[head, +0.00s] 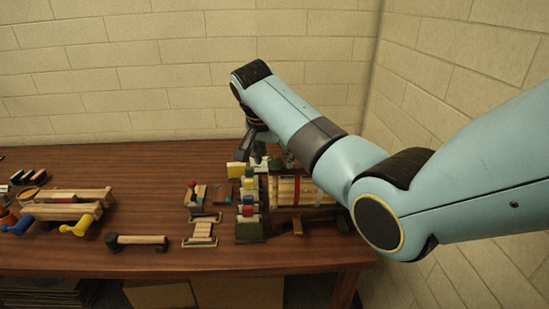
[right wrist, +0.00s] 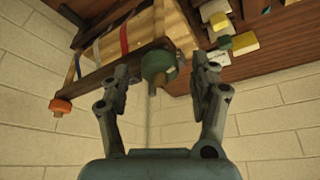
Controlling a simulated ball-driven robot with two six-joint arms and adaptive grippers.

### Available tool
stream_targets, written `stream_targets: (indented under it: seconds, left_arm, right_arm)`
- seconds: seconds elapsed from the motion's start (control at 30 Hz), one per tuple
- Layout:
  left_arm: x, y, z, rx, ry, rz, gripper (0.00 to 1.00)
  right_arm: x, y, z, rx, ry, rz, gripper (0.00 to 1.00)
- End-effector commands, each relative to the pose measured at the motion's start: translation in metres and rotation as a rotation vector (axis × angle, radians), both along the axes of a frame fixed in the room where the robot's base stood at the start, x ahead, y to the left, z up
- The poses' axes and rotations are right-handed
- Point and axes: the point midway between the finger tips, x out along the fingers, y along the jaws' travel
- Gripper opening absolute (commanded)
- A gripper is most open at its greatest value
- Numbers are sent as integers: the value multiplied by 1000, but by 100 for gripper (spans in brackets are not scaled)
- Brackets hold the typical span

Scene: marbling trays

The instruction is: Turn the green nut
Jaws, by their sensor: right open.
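The green nut (right wrist: 157,62) shows in the right wrist view as a round green knob with a pale rod end sticking out of it, at the end of a dark bar on a wooden frame (right wrist: 185,28). My right gripper (right wrist: 160,70) is open, with one finger on each side of the nut in that view. I see no clear contact, and cannot tell how deep the nut sits between the fingers. In the head view the right gripper (head: 252,147) is at the back of the table, behind the block rack. I cannot make out the green nut there. My left gripper is not in view.
An orange nut (right wrist: 60,106) is at the bar's other end. A rack of coloured blocks (head: 249,228) stands close to the gripper. Yellow (head: 80,227) and blue (head: 18,225) handles lie at the left. The table front (head: 200,262) is clear; brick walls are behind and right.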

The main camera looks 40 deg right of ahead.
Motion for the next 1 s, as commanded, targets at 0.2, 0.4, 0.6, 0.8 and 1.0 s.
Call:
stream_targets:
  seconds: [0.2,0.4,0.6,0.8,1.0]
  left_arm:
    - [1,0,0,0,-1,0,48]
    - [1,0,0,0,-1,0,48]
    - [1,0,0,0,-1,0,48]
    - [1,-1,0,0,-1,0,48]
    - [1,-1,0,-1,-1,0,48]
  right_arm:
    - [-7,15,39,1,-4,0,62]
    - [-15,29,79,2,-4,0,62]
    - [-20,37,101,2,-1,-1,62]
    - [-21,39,104,1,2,0,62]
    - [-21,39,104,1,2,0,63]
